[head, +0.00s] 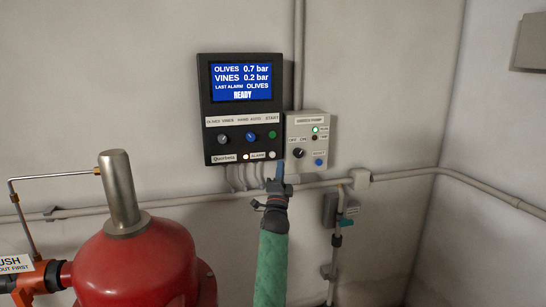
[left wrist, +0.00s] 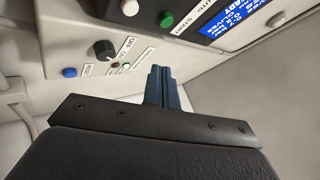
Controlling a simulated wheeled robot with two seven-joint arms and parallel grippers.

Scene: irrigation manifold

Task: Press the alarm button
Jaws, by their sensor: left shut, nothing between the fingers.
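The dark control box (head: 203,130) hangs on the back wall in the head view. On its lower edge, the ALARM label (head: 258,155) sits between a lit yellowish lamp (head: 246,156) and a white round button (head: 272,155). A white button also shows at the top of the left wrist view (left wrist: 130,7), near the green START button (left wrist: 166,19). My left gripper (head: 280,172) is shut and empty, its blue fingertips just below the white button in the head view. In the left wrist view the fingertips (left wrist: 162,72) appear apart from the buttons. My right gripper is not in view.
A pale pump box (head: 309,132) with a black knob and blue reset button (head: 319,162) sits right beside the control box. Conduits run along the wall below. A red tank (head: 135,265) stands at the lower left. The screen (head: 241,82) reads READY.

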